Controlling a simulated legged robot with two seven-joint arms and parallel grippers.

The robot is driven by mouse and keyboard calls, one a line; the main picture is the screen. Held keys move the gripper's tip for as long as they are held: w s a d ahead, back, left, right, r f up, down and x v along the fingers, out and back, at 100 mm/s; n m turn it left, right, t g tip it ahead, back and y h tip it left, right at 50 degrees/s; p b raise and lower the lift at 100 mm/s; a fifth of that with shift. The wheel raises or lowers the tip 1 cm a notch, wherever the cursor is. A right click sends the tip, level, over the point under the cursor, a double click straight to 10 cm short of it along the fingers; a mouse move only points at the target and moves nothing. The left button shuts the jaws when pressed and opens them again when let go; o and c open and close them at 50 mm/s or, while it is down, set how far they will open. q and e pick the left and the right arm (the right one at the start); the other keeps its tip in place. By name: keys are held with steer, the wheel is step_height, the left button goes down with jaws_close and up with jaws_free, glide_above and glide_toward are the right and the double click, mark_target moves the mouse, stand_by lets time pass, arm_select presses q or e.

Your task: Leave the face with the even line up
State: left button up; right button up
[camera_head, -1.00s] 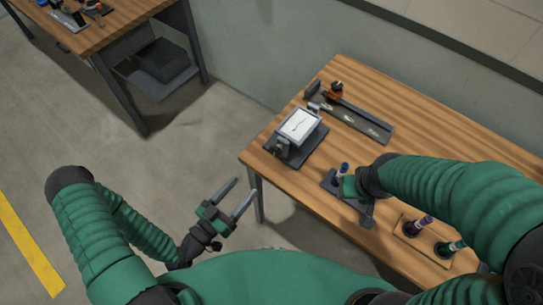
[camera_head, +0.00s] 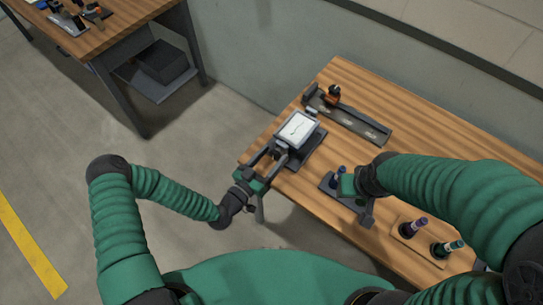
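A small device with a pale upper face (camera_head: 297,128) stands on a dark base (camera_head: 312,152) near the table's left end. The face carries a thin wavy dark line. My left gripper (camera_head: 276,156) is at the device's near-left side, its two fingers apart around a dark knob-like part (camera_head: 279,152). Contact cannot be made out. My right gripper (camera_head: 352,186) is low at a dark stand (camera_head: 329,186) beside a blue-and-white upright piece (camera_head: 338,176). Its fingers are mostly hidden, so I cannot tell whether it holds anything.
A long dark rail (camera_head: 352,122) with an orange-and-black part (camera_head: 333,95) lies behind the device. A wooden block (camera_head: 404,238) at the front right holds a purple-topped roller (camera_head: 415,228) and a teal-topped one (camera_head: 449,248). The wooden table (camera_head: 430,135) is bare at the back right.

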arm_select(q)
jaws_close()
steer(key=shift+n, duration=0.3)
steer(key=n+b, duration=0.1)
steer(key=n, duration=0.1)
steer(key=shift+f+n+b, duration=0.1)
steer(key=shift+n+b, duration=0.25)
steer(key=shift+n, duration=0.05)
steer(key=n+b, duration=0.2)
steer(key=n, duration=0.3)
steer(key=shift+a, duration=0.1)
steer(key=n+b, duration=0.1)
steer(key=n, duration=0.4)
steer(key=shift+f+b, duration=0.1)
steer(key=shift+b, duration=0.25)
steer(key=n+b, duration=0.1)
steer(key=n, duration=0.3)
steer(key=shift+n, duration=0.3)
